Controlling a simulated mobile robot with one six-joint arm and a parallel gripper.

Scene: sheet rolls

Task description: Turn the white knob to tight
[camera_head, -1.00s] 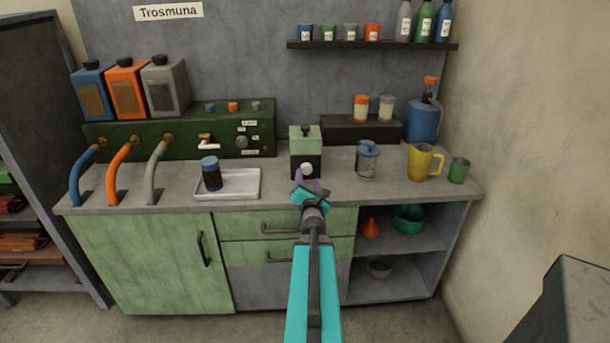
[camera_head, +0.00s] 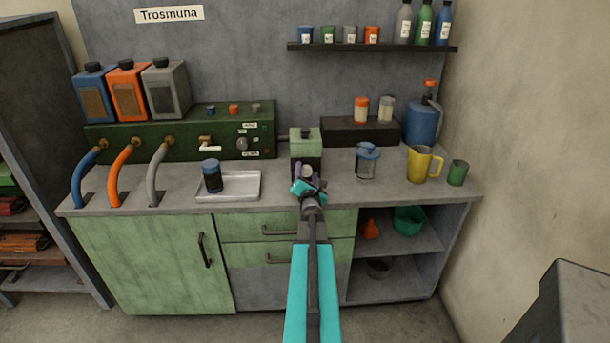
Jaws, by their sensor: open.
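The white knob (camera_head: 306,171) is on the front of a small box with a green top and a dark lower part (camera_head: 306,144), standing on the counter in the middle. The box has a black knob on its lid. My gripper (camera_head: 307,178) is open, with its purple fingers at the knob's front and sides. The fingers and wrist hide the lower part of the box. I cannot tell whether the fingers touch the knob or which way the knob is turned.
A white tray (camera_head: 244,196) with a dark jar (camera_head: 211,176) lies left of the box. A glass jar with a blue lid (camera_head: 367,162), a yellow jug (camera_head: 419,163) and a green cup (camera_head: 458,172) stand to the right. The green panel (camera_head: 185,150) is behind left.

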